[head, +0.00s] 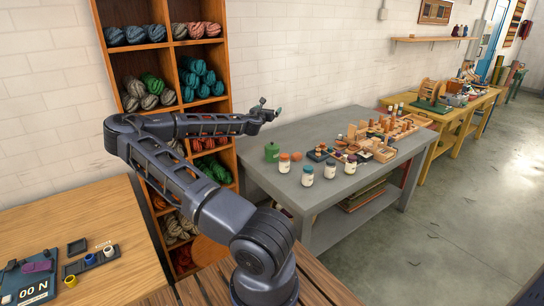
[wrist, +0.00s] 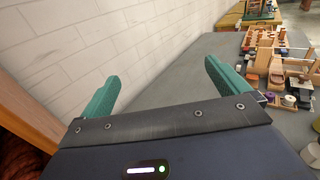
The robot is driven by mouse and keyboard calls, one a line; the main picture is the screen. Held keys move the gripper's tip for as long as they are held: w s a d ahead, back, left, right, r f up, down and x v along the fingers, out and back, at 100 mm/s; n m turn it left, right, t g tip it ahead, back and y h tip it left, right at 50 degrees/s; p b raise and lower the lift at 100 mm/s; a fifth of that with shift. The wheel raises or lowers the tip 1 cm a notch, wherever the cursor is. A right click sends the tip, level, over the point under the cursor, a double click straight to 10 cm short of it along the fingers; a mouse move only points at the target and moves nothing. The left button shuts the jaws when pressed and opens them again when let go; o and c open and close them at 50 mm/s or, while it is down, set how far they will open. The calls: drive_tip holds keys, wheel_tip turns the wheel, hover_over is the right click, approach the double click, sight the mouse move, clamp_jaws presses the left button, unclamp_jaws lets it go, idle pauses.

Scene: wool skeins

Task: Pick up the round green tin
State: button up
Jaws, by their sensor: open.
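The round green tin (head: 272,152) stands upright on the grey table (head: 330,125), near its left end and close to the wall side. It has a lid with a small knob. My gripper (head: 270,108) is in the air above and behind the table's left end, apart from the tin. In the wrist view my gripper (wrist: 160,90) shows two green fingers spread wide with nothing between them. The tin does not show in the wrist view; bare grey tabletop (wrist: 175,75) lies beyond the fingers.
Wooden pieces (head: 375,140) crowd the table's right half. A shelf of wool skeins (head: 190,75) stands left, by the white wall (wrist: 90,40). The table's back left is clear.

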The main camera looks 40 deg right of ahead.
sight(270, 156)
wheel_tip(270, 156, down, 28)
drive_tip(key=shift+f, duration=0.2)
drive_tip(key=shift+w+d+f, duration=0.15)
drive_tip(key=shift+w+d, duration=0.25)
drive_tip(key=shift+d, duration=0.1)
drive_tip(key=shift+x, duration=3.1)
drive_tip(key=shift+c, duration=0.4)
drive_tip(key=c, duration=1.1)
